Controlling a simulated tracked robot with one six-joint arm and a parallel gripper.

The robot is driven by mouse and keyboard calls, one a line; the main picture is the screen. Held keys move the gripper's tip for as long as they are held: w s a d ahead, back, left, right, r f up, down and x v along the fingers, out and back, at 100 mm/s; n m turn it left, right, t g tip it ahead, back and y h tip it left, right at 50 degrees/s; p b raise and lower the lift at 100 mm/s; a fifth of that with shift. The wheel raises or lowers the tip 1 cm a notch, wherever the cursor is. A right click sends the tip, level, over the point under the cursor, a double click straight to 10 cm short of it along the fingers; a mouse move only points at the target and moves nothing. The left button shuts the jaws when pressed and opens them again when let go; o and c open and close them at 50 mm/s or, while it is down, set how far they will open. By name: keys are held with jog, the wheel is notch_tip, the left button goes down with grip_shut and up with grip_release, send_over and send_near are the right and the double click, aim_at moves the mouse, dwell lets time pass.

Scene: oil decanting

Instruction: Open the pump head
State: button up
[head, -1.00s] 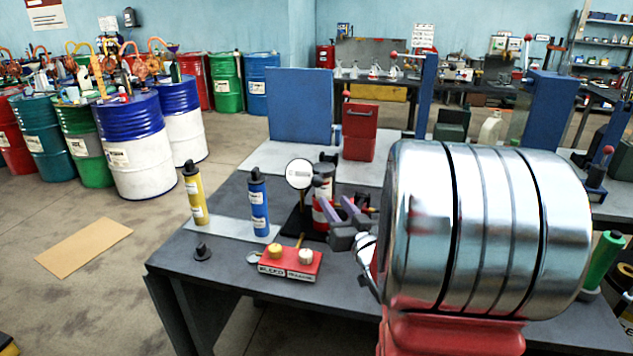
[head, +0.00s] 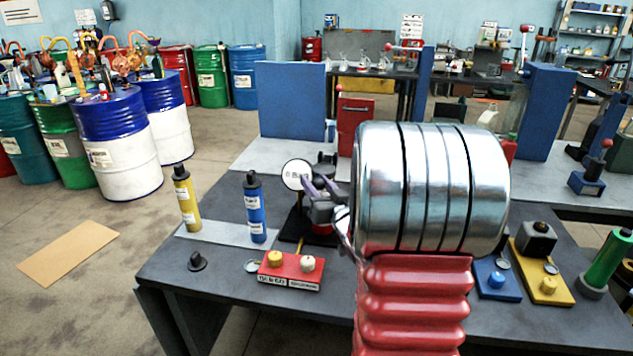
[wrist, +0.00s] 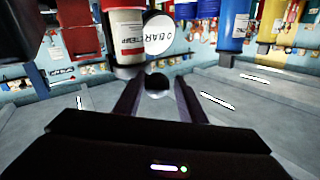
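A small unit with a round white dial (head: 297,174) and a dark base (head: 289,229) stands on the table. A black spool-shaped part (head: 327,159) shows behind the dial. In the wrist view, a red and white labelled cylinder (wrist: 126,38) and the dial (wrist: 158,34) appear upside down. I cannot tell which part is the pump head. My gripper (head: 312,186) is open and overlaps the unit in the head view, hiding much of it. In the wrist view, a dark round knob (wrist: 157,80) shows between the spread fingers (wrist: 157,90); contact cannot be told.
A yellow cylinder (head: 186,198) and a blue cylinder (head: 255,207) stand left of the unit. A blue panel (head: 291,101) and a red box (head: 354,125) stand behind. My arm hides the table's centre.

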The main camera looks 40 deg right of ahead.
jog(key=shift+w+d, duration=0.1)
jog(key=shift+w, duration=0.05)
jog(key=shift+d, duration=0.1)
jog(key=shift+c, duration=0.6)
grip_shut()
